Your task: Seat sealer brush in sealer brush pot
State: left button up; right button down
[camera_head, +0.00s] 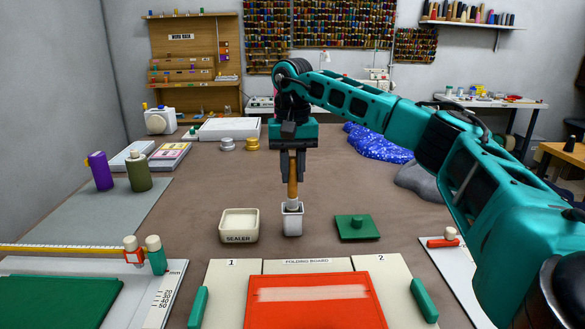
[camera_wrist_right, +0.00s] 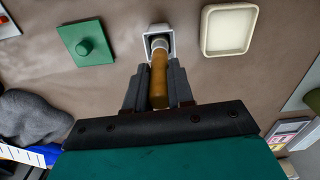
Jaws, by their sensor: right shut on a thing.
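The sealer brush (camera_head: 292,178) has an orange-brown wooden handle and a pale metal collar. My right gripper (camera_head: 292,180) is shut on its handle and holds it upright, handle up. The sealer brush pot (camera_head: 292,221) is a small white square pot on the table, directly under the gripper. The brush's lower end is at the pot's opening, and its bristles are hidden. In the right wrist view the brush (camera_wrist_right: 159,80) also points into the pot (camera_wrist_right: 150,36). How deep it sits, I cannot tell. My left gripper is not in view.
A cream sealer tray (camera_head: 239,226) stands left of the pot, and a green block with a knob (camera_head: 357,227) stands right of it. The folding board (camera_head: 235,270) with a red folder (camera_head: 315,306) lies in front. Bare brown table surrounds the pot.

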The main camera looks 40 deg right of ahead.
aim_at(292, 157)
jog(key=shift+f+b, duration=0.4)
jog(key=shift+f, duration=0.85)
dwell(0.4)
jog(key=c, duration=0.9)
grip_release()
jog(key=shift+o, duration=0.3)
jog(key=o, duration=0.6)
jog(key=shift+r+p, duration=1.2)
jog(key=shift+r, duration=2.3)
